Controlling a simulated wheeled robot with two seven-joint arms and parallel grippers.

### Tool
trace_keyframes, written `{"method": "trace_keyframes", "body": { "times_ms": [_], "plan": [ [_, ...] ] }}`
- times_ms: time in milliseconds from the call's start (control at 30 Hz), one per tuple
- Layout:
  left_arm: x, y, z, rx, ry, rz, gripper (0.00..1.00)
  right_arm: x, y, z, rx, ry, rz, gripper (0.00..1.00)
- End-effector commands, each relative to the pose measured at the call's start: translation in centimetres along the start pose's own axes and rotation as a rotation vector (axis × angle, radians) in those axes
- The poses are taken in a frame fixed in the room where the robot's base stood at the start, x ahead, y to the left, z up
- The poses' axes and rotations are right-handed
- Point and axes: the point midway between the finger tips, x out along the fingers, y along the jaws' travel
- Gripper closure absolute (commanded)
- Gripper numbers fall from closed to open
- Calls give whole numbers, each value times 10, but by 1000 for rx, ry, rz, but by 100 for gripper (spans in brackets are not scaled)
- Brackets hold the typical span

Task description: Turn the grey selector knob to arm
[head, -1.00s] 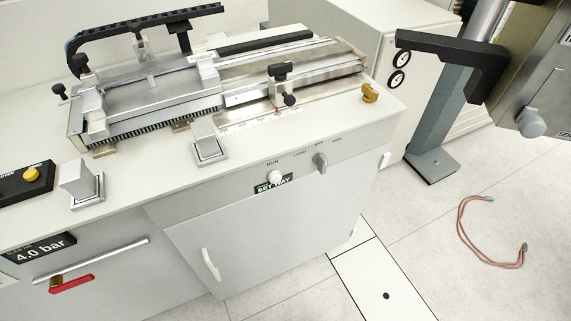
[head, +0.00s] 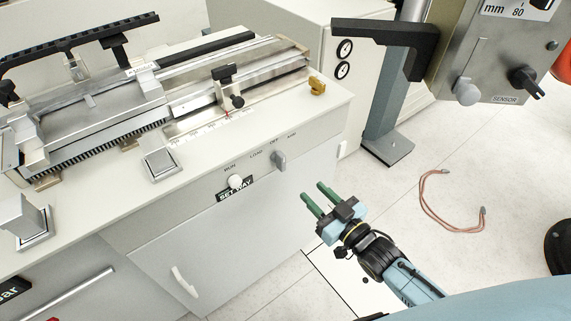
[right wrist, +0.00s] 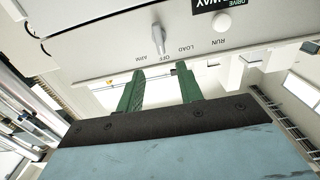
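The grey selector knob (head: 279,160) is on the front panel of the bench, right of the white knob (head: 236,181). Printed words RUN, LOAD, OFF and a smaller one, read as ARM in the right wrist view, run above them. The grey knob shows in the right wrist view (right wrist: 158,38) near OFF and ARM; its exact setting is hard to tell. My right gripper (head: 313,190) has its green fingers apart and empty, to the lower right of the grey knob and clear of it. In the right wrist view its fingertips (right wrist: 160,70) point toward the knob. My left gripper is not in view.
A machine with a rail (head: 225,85) stands on the bench top, with a brass piece (head: 317,86) near the right corner. A reddish cable (head: 435,200) lies on the floor.

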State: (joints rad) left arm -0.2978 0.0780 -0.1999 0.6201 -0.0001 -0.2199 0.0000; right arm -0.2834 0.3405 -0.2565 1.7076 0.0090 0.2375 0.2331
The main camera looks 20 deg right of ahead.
Motion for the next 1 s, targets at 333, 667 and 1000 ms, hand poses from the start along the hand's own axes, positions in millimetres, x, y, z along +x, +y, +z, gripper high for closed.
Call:
{"method": "trace_keyframes", "body": {
  "times_ms": [333,667,1000],
  "plan": [
    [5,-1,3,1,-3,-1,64,67,0,1,0,0,1,64],
    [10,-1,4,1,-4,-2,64,117,0,2,0,-3,2,64],
    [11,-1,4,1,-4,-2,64,126,0,2,0,-4,1,64]
  ]
}}
